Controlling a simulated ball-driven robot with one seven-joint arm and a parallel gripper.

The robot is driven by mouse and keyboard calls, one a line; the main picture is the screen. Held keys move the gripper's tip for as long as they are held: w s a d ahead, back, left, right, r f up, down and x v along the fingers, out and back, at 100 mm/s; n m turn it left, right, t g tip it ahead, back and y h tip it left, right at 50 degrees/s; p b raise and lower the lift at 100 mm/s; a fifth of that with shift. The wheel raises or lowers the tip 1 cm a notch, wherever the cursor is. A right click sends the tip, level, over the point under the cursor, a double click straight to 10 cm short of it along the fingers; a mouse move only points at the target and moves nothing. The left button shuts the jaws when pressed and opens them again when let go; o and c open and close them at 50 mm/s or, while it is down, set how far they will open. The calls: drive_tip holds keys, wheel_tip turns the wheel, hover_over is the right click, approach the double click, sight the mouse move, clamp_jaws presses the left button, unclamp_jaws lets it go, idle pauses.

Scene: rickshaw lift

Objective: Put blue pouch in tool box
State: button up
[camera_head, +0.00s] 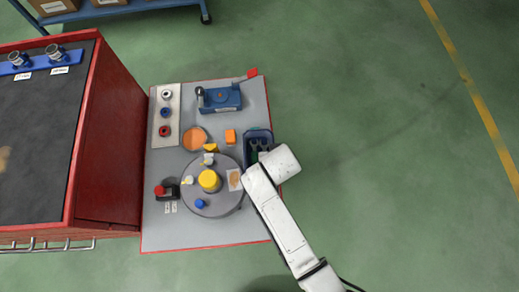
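A small blue object (200,203), which looks like the blue pouch, lies near the front edge of a round grey turntable (222,203). A dark blue open box (248,134), which looks like the tool box, stands at the right edge of the grey table, with dark and green items inside. My white arm comes from the lower right and covers the box's lower right corner. My gripper cannot be made out. The arm's end is to the right of the turntable, apart from the blue object.
The turntable also carries a yellow cylinder (209,180) and small yellow-and-white pieces. A red cabinet (110,135) closes off the left. Green floor is free at right.

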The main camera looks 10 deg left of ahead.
drive_tip(key=shift+c, duration=0.5)
clamp_jaws()
